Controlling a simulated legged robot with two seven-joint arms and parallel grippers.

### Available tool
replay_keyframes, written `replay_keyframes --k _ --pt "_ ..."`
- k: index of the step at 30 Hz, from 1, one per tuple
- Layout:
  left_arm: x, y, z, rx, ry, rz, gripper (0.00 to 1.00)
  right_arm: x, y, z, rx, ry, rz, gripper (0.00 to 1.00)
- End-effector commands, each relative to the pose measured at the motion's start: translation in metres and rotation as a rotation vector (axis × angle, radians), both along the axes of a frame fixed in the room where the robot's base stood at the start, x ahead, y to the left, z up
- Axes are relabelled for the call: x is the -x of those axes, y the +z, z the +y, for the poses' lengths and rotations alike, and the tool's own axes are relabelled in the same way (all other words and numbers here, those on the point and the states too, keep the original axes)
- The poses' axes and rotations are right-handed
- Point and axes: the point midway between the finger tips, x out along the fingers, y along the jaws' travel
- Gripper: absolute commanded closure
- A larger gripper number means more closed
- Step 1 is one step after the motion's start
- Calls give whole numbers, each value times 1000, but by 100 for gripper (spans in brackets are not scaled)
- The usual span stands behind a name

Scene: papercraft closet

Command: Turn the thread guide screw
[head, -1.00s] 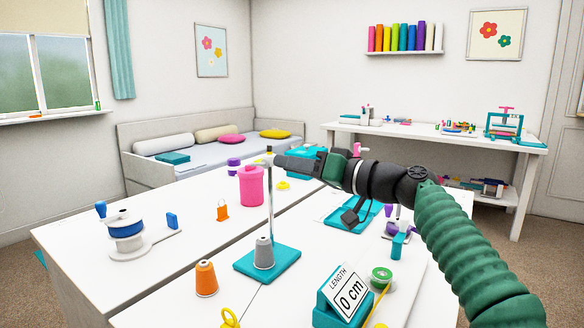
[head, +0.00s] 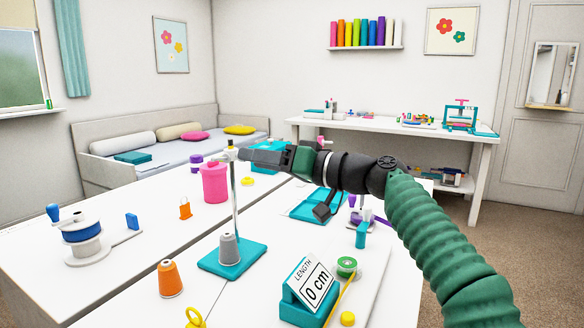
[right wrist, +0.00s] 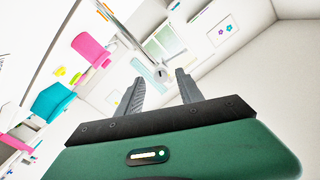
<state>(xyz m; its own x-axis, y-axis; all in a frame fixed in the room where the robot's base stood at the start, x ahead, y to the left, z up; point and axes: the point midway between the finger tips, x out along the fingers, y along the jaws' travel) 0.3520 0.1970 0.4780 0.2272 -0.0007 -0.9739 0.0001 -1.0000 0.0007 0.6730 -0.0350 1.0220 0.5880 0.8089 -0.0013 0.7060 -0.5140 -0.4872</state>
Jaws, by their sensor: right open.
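A thread stand with a teal base (head: 250,255) holds an upright metal post (head: 236,200) on the white table, with a grey thread cone (head: 229,249) on the base. The thread guide with its small screw is at the top of the post (head: 230,150). My right gripper (head: 242,154) points left at that height, its tips just right of the post top. In the right wrist view the jaws (right wrist: 159,82) are open, and the round end of the guide screw (right wrist: 160,72) shows between and beyond the fingertips. I cannot tell if they touch it. My left gripper is out of view.
A pink canister (head: 215,183) stands behind the post and an orange cone (head: 170,279) in front. A blue spool holder (head: 83,240) is at left. A "0 cm" length display (head: 312,285) and a green spool (head: 346,266) lie below my arm.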

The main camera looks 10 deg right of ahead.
Motion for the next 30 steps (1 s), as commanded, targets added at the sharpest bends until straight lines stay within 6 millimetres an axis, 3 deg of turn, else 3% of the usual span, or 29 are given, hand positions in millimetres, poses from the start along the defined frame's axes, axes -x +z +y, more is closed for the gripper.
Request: replay_keyframes --k 4,9,15,20,30 --pt "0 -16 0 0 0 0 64 23 -5 -35 4 -7 0 56" --pt "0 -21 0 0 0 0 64 53 -4 -76 3 -8 2 56" --pt "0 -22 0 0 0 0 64 79 -2 -111 2 -4 1 56" --pt "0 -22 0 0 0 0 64 87 -2 -121 1 0 2 56" --pt "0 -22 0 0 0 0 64 87 -2 -121 1 0 2 56"
